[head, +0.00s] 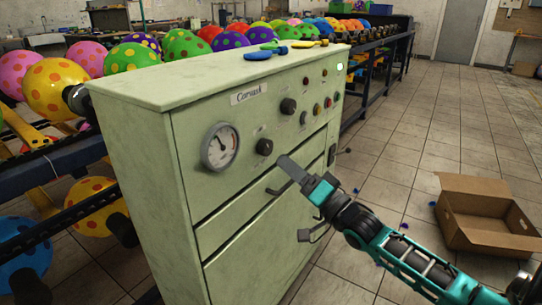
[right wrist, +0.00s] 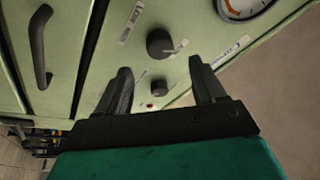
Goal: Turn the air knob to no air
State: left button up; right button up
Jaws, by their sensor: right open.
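The pale green cabinet (head: 150,140) carries a round gauge (head: 220,147) and two larger black knobs on its front. The lower black knob (head: 264,147) is right of the gauge; the upper black knob (head: 288,105) is higher up. I cannot read which one is the air knob. My right gripper (head: 285,162) is in front of the panel, below and right of the lower knob. In the right wrist view, its open fingers (right wrist: 163,88) are empty; the lower knob (right wrist: 160,43) shows beyond them and the upper knob (right wrist: 160,87) appears between them. My left gripper is out of view.
Drawer handles (head: 279,184) project from the cabinet front below the knobs. Smaller buttons (head: 317,110) sit at the panel's right. Balloons (head: 57,88) fill racks behind.

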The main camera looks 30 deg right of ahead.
aim_at(269, 150)
jog(key=shift+b+x, duration=0.55)
jog(key=shift+x, duration=3)
jog(key=c, duration=1.1)
